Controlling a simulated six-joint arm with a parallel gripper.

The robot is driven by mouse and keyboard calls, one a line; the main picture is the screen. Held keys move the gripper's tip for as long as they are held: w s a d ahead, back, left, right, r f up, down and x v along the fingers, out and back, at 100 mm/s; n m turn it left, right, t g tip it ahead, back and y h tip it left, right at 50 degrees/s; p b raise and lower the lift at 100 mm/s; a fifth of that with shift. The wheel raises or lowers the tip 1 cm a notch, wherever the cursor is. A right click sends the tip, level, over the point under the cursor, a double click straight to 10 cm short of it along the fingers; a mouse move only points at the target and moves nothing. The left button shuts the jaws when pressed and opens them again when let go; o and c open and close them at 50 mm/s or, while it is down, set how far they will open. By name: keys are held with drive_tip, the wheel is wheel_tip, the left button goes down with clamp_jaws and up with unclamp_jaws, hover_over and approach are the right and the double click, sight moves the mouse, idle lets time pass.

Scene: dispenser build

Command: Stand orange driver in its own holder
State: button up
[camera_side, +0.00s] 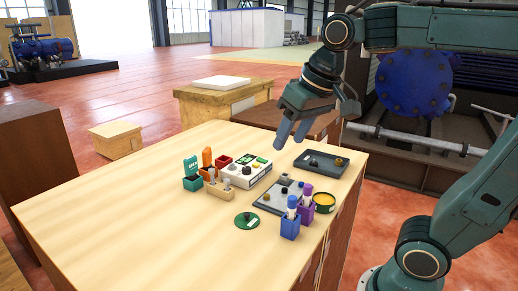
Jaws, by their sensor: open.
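A small upright orange piece (207,156) stands at an orange open box (209,172) on the left part of the table group. I cannot tell whether this piece is the orange driver, or whether the box is its holder. A blue holder (290,228) and a purple holder (306,212) stand at the front right, each with a white-and-coloured driver upright in it, blue (292,203) and purple (308,192). My gripper (291,137) is open, empty and pointing down, high above the back right of the table, to the right of the orange piece and apart from everything.
A teal box (193,184), red box (223,161), wooden peg block (219,192) and white box with knobs (245,172) stand close together. A grey tray (327,169), grey plate (268,203), yellow-topped round tin (324,202) and green disc (246,221) lie rightward. The table's left front is clear.

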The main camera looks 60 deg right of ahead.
drive_tip(key=s+a+f+n+t, duration=0.1)
drive_tip(key=s+f+n, duration=0.1)
drive_tip(key=s+f, duration=0.4)
drive_tip(key=s, duration=0.3)
drive_tip(key=shift+s+f+n, duration=0.15)
drive_tip(key=shift+f+n, duration=0.1)
drive_tip(key=shift+n, duration=0.05)
drive_tip(key=shift+c, duration=0.2)
idle(0.6)
